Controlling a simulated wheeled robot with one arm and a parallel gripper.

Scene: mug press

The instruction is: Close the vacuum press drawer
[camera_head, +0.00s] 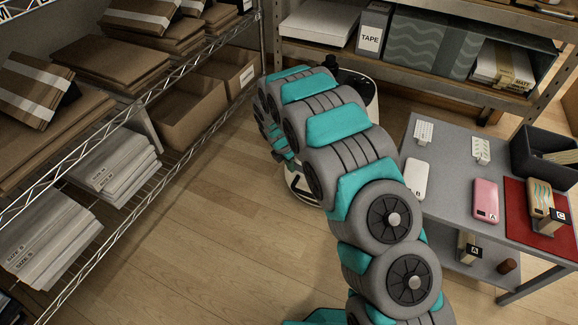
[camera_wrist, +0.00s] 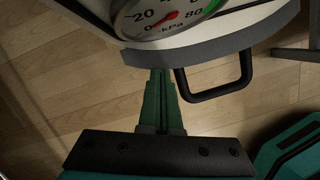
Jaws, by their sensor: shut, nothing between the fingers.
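The vacuum press (camera_wrist: 200,38) fills the top of the wrist view, with a white body, a grey curved front edge and a round pressure gauge (camera_wrist: 165,14). A black loop handle (camera_wrist: 218,92) sticks out from its front edge, right of my fingers. My gripper (camera_wrist: 160,72) is shut and empty, its green fingertips close to the grey edge. I cannot tell whether they touch it. In the head view my arm covers most of the press; a white piece of it (camera_head: 297,186) shows beside the arm. How far the drawer stands open is hidden.
A grey table (camera_head: 440,185) with phone cases, a red mat (camera_head: 520,222) and a dark bin (camera_head: 535,165) stands at the right. A wire shelf (camera_head: 150,140) with boxes is at the left, a wooden shelf (camera_head: 400,70) behind. Wooden floor (camera_head: 190,240) between is clear.

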